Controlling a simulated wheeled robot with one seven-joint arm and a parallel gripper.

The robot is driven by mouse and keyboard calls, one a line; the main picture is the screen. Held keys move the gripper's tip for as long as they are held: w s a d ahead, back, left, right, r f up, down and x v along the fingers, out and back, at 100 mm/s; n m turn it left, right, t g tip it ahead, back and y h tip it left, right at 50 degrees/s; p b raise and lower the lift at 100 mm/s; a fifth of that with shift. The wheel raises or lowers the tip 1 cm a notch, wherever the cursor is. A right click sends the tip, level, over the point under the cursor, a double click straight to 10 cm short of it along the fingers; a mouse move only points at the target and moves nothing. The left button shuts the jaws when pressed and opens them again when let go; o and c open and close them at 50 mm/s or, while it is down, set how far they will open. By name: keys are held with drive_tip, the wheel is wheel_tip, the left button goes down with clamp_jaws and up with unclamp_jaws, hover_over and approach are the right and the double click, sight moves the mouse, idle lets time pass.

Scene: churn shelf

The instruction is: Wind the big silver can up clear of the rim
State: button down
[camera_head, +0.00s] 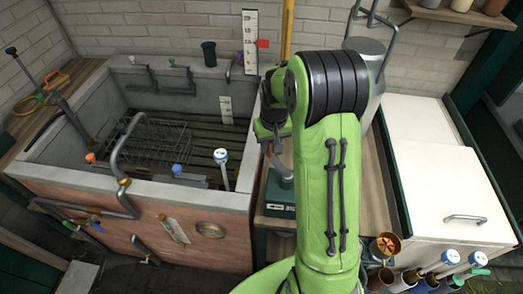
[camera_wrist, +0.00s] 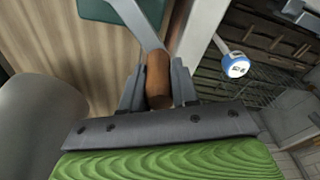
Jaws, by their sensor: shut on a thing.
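A big silver-grey can (camera_head: 372,90) stands behind my arm at the upper right of the head view, partly hidden by it. A grey rounded body (camera_wrist: 40,130) at the left of the wrist view may be the same can. My gripper (camera_wrist: 157,88) is shut on a brown wooden crank handle (camera_wrist: 158,68). A grey metal crank arm (camera_wrist: 135,22) runs from the handle towards a dark green box (camera_wrist: 98,10). In the head view the green box (camera_head: 280,192) sits beside the trough, and my arm hides most of the grip.
A brick-sided trough (camera_head: 145,195) with a wire rack (camera_head: 150,142) lies at left. A blue-and-white-topped rod (camera_head: 221,156) rises at its near right corner. A scale board (camera_head: 249,40) with a red marker (camera_head: 263,43) stands behind. A white cabinet (camera_head: 440,170) is at right.

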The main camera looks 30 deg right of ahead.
drive_tip(key=s+d, duration=0.5)
drive_tip(key=d, duration=0.4)
drive_tip(key=s+b, duration=0.3)
drive_tip(key=s, duration=0.4)
drive_tip(key=shift+s, duration=0.25)
drive_tip(key=c, duration=1)
unclamp_jaws()
drive_tip(key=shift+w+d+f, duration=0.1)
drive_tip(key=shift+w+f, duration=0.05)
drive_tip(key=shift+w, duration=0.1)
drive_tip(key=shift+o, duration=1.1)
